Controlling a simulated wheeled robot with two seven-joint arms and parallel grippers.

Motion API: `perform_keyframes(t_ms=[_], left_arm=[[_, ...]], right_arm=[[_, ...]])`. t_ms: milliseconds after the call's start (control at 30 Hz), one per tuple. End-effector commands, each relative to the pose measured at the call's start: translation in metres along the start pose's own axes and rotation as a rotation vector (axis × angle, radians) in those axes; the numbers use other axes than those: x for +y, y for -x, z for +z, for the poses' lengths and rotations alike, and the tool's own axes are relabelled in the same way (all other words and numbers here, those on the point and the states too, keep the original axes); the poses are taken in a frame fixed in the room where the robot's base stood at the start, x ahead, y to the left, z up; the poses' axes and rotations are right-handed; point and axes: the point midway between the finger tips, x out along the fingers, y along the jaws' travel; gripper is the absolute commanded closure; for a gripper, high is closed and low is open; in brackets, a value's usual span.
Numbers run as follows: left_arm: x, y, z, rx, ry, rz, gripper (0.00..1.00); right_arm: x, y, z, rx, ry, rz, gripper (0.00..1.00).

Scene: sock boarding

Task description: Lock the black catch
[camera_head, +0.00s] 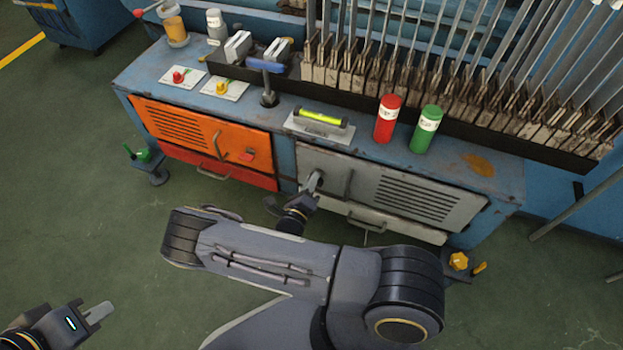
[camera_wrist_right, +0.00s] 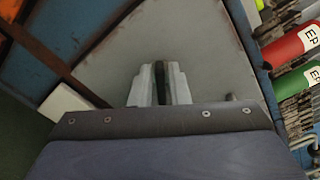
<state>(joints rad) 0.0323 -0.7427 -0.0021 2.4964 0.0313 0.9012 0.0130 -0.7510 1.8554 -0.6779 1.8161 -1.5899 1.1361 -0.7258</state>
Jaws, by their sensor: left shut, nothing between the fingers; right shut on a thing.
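The grey cabinet door (camera_head: 400,188) is closed on the front of the blue bench, with a dark bar handle (camera_head: 348,184) near its left side. My right gripper (camera_head: 313,181) is at the left edge of this door. In the right wrist view its two fingers (camera_wrist_right: 160,85) are shut on a narrow black piece, the black catch (camera_wrist_right: 162,84). The fingers hide most of the catch, so I cannot tell its angle. My left gripper (camera_head: 98,313) is shut and empty, low over the floor at the bottom left.
An orange door (camera_head: 180,127) with a red catch (camera_head: 250,154) is left of the grey door. A spirit level (camera_head: 321,117), a red cylinder (camera_head: 387,118) and a green cylinder (camera_head: 427,130) stand on the bench top. A light drawer (camera_head: 395,224) lies below the grey door.

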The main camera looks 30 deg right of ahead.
Motion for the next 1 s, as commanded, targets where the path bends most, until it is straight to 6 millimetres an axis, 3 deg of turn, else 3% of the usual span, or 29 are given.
perform_keyframes(t_ms=[500, 1000], left_arm=[[0.0022, 0.0048, -0.0024, 0.0, 0.0, 0.0, 1.0], [0.0024, 0.0053, -0.0027, 0.0, 0.0, 0.0, 1.0]], right_arm=[[0.0055, 0.0003, -0.002, 0.001, 0.43, 0.002, 1.0], [0.0073, 0.0003, -0.0031, 0.002, 0.588, 0.003, 1.0]])
